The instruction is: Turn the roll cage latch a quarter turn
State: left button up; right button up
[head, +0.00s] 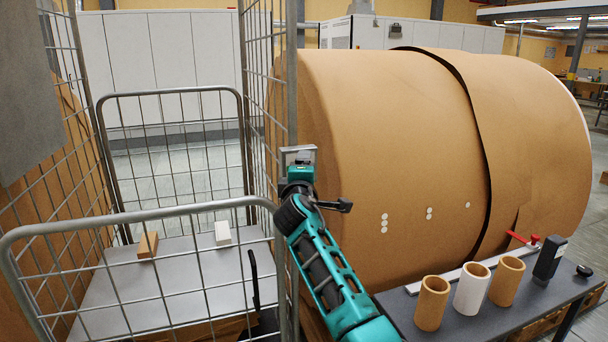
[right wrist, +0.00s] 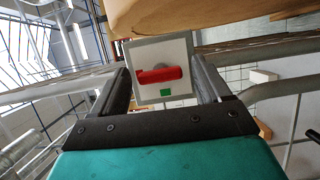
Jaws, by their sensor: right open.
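The latch is a red handle (right wrist: 158,75) on a pale square plate (right wrist: 181,51) with a small green mark below the handle. In the right wrist view the handle lies nearly level across the picture. My right gripper (right wrist: 160,66) is open, with one finger on each side of the plate and visible gaps to the handle. In the head view the plate (head: 297,153) is on the roll cage's (head: 292,80) right front post. My right gripper (head: 299,174) is just below it there, and the handle is hidden. My left gripper is not in view.
A large brown paper roll (head: 390,120) stands close to the right of the post. A dark bench (head: 455,325) at lower right holds several tubes, a red-handled tool and a black device. Two small blocks lie on the cage's grey floor (head: 190,265).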

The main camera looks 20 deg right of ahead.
jog(key=shift+s, duration=0.15)
jog(key=v, duration=1.2)
jog(key=shift+s+a, duration=0.15)
jog(key=shift+s, duration=0.2)
